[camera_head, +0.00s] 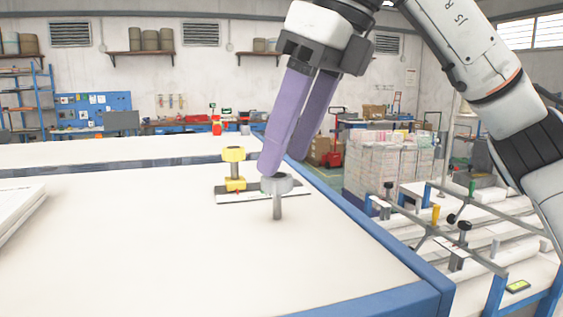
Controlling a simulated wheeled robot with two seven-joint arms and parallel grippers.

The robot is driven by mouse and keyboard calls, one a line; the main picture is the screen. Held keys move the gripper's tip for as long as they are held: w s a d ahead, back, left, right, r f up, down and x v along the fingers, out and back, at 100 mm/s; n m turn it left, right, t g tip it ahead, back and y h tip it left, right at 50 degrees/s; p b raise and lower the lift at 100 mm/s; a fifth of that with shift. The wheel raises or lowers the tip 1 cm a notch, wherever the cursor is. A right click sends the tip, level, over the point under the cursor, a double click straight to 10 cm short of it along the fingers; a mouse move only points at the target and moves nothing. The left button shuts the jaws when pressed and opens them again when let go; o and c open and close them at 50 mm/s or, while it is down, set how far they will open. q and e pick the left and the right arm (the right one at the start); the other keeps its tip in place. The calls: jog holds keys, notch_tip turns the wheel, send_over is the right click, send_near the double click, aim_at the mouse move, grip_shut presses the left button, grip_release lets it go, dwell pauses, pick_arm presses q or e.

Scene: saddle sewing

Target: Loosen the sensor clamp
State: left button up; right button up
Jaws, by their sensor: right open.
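A grey round-headed knob (284,184) on a thin metal stem stands upright at the near side of a dark flat plate (223,197) on the white table. A yellow piece with a round top (233,155) and a block foot stands at the plate's left part. I cannot tell which of these parts makes up the sensor clamp. My right gripper (285,163), with two long purple fingers, is open and reaches down from above. Its nearer fingertip overlaps the grey knob's upper left edge in the picture; I cannot tell if they touch. My left gripper is not in view.
The white table top (140,250) is mostly clear, with a blue edge (372,235) at the right. A white flat stack (15,213) lies at the far left. A blue-framed rack (495,295) with rods and knobs stands at the lower right.

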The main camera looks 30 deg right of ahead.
aim_at(277, 197)
jog(key=shift+x, duration=0.95)
jog(key=shift+w+a+f, duration=0.1)
jog(key=shift+w+f, duration=0.1)
jog(key=shift+f, duration=0.25)
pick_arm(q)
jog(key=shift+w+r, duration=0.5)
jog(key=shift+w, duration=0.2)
pick_arm(e)
jog(key=shift+c, duration=0.5)
jog(key=c, duration=1)
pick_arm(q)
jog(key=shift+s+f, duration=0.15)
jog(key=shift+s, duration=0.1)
pick_arm(e)
jog(key=shift+o, duration=0.3)
